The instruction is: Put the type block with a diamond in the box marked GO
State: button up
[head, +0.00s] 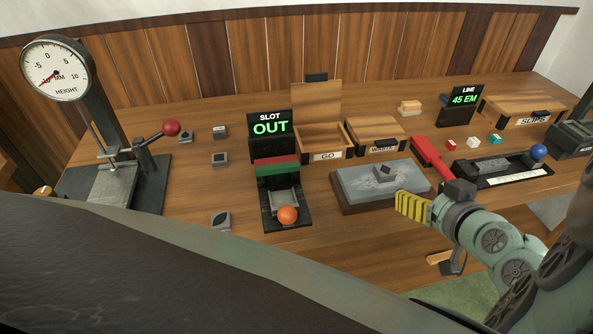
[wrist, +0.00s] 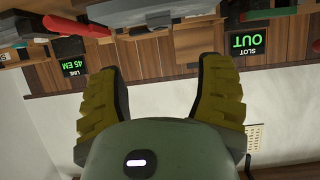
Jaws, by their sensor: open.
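Several small grey type blocks sit on the wooden table in the head view: two at the back left (head: 185,137) (head: 220,132), one below them (head: 219,158) and one nearer the front (head: 220,220).
The SLOT device (head: 286,195) reads OUT. A height gauge (head: 55,68) stands left. A red-handled tool (head: 430,155) and a LINE tray (head: 500,170) lie right of the slab.

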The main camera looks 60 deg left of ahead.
jog(key=shift+s+d+r, duration=0.15)
jog(key=shift+d+r, duration=0.05)
jog(key=shift+d, duration=0.05)
